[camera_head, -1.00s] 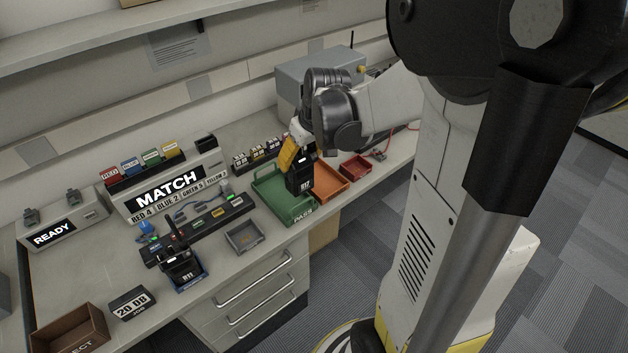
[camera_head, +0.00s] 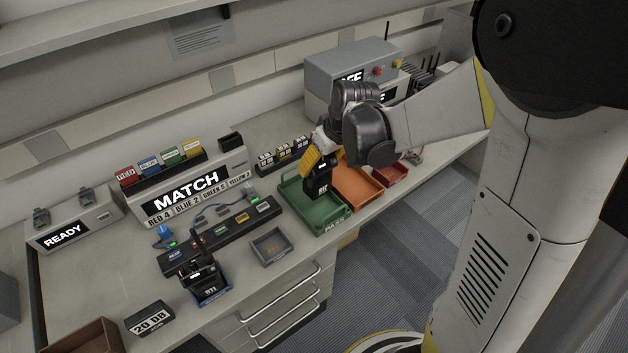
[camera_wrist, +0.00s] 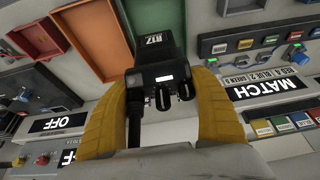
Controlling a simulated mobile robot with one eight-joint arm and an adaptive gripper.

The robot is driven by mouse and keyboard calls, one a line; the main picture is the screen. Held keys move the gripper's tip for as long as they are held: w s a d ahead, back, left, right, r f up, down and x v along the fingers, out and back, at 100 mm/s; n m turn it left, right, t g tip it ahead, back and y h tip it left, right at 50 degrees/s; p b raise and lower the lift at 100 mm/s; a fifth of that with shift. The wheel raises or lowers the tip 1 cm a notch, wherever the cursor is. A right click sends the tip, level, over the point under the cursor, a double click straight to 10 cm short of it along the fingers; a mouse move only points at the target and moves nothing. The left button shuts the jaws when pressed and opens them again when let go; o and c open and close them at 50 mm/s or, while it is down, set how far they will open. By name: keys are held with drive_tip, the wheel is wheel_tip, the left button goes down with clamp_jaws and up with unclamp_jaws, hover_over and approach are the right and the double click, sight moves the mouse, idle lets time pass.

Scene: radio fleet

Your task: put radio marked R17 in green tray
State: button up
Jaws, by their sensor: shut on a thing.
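The black radio marked R17 (camera_head: 320,183) is held by my gripper (camera_head: 318,160) with its label end down, over or in the green tray (camera_head: 322,225). I cannot tell whether its lower end touches the tray floor. In the wrist view the radio (camera_wrist: 160,62) sits between the yellow fingers of my gripper (camera_wrist: 158,105), which are shut on it. The green tray (camera_wrist: 158,22) shows beyond the radio in that view. In the head view the tray's front wall reads PASS.
An orange tray (camera_head: 357,190) and a red tray (camera_head: 394,174) stand right of the green one. A small grey tray (camera_head: 270,247) is to its left. A radio marked R11 (camera_head: 203,275) stands in a blue holder. A MATCH sign box (camera_head: 187,190) stands behind.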

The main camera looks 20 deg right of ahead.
drive_tip(key=shift+w+a+f, duration=0.45)
drive_tip(key=shift+a+f, duration=0.1)
drive_tip(key=shift+a, duration=0.2)
drive_tip(key=shift+f+b, duration=1.1)
drive_tip(key=shift+f, duration=1)
drive_tip(key=o, duration=1.4)
drive_tip(key=shift+o, duration=0.2)
